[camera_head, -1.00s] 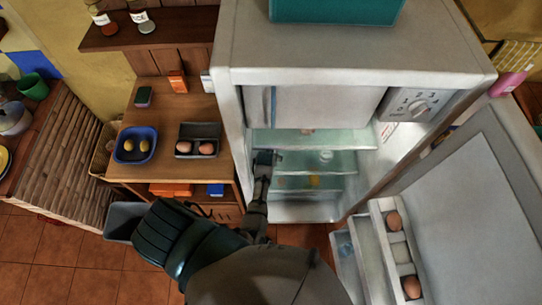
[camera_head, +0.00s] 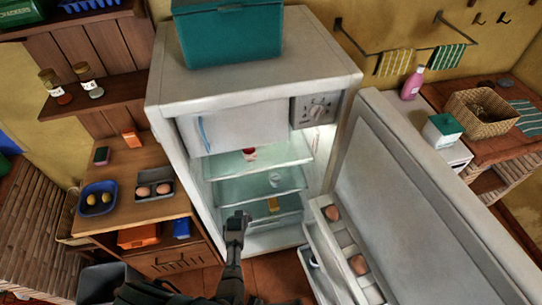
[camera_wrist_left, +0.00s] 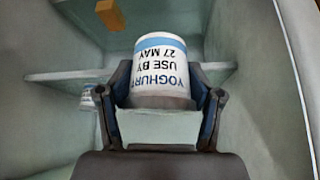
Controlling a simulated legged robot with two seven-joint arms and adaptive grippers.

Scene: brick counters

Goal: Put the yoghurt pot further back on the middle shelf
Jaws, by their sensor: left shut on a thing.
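The yoghurt pot (camera_wrist_left: 160,68) is white with a blue band and lettering that reads upside down in the left wrist view. My left gripper (camera_wrist_left: 162,100) is shut on it, with a finger on each side. In the head view my left gripper (camera_head: 238,219) is at the lower left of the open fridge, in front of the lower shelves. The pot cannot be made out there. The middle shelf (camera_head: 245,194) is pale glass and holds a small clear jar (camera_head: 274,181). My right gripper is not in view.
A wooden counter (camera_head: 150,215) is at the left.

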